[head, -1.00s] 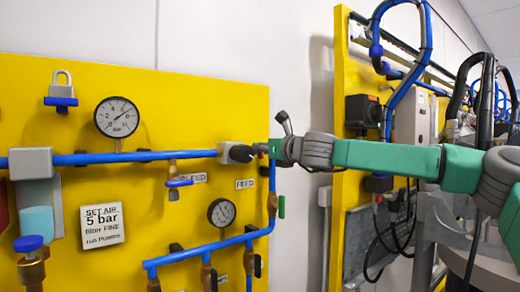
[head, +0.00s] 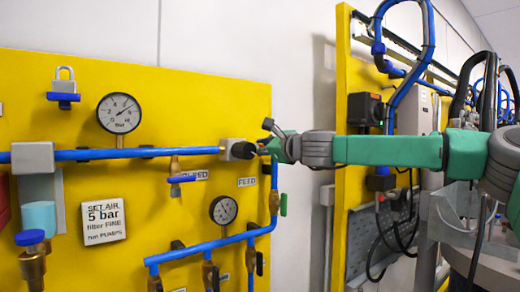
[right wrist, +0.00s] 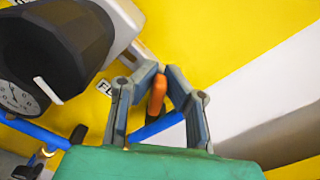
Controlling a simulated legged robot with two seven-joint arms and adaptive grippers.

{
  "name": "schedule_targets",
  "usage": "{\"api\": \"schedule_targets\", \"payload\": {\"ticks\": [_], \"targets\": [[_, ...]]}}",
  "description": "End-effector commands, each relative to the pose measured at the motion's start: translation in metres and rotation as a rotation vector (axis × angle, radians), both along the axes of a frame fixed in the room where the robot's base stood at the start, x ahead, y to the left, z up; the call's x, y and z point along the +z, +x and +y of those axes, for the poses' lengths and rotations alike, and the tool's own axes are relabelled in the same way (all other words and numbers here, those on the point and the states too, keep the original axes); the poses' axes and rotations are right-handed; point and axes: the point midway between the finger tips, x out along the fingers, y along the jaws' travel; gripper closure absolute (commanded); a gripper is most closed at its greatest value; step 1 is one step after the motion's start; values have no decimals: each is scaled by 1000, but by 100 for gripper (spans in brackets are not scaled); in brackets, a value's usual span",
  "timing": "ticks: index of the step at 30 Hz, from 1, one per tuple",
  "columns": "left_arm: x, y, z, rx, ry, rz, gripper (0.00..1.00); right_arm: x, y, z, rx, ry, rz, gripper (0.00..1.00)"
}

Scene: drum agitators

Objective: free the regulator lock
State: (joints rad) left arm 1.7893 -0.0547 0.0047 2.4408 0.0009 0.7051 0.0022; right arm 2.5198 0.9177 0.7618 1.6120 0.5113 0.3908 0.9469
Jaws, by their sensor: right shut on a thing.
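The regulator is a pale block (head: 228,151) with a black knob (head: 243,150) on the blue pipe of the yellow panel. In the right wrist view the knob (right wrist: 55,35) is large at the upper left, with a white mark. A small orange piece (right wrist: 157,95), perhaps the regulator lock, sits between the fingertips of my right gripper (right wrist: 158,88). My right gripper (head: 264,147) is shut on this piece, just right of the knob in the head view. Whether the piece is attached to the regulator cannot be told. My left gripper is not in view.
Gauges (head: 119,113) (head: 223,209) and blue pipes (head: 200,248) crowd the panel. A sign (head: 103,221) reads "SET AIR 5 bar". White wall (head: 300,75) separates this panel from another yellow panel (head: 343,100).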

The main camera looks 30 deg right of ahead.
Motion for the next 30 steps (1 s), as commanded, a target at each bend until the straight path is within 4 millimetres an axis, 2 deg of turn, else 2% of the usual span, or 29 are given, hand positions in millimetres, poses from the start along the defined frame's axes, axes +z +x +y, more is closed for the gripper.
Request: {"api": "schedule_targets", "payload": {"ticks": [1, 18, 30], "targets": [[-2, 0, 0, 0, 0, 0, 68, -6, 0, 1, 1, -44, 4, 100], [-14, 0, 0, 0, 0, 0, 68, -15, 0, 6, 4, -579, -34, 100], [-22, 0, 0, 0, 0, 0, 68, -21, 0, 7, 9, -855, -54, 100]]}}
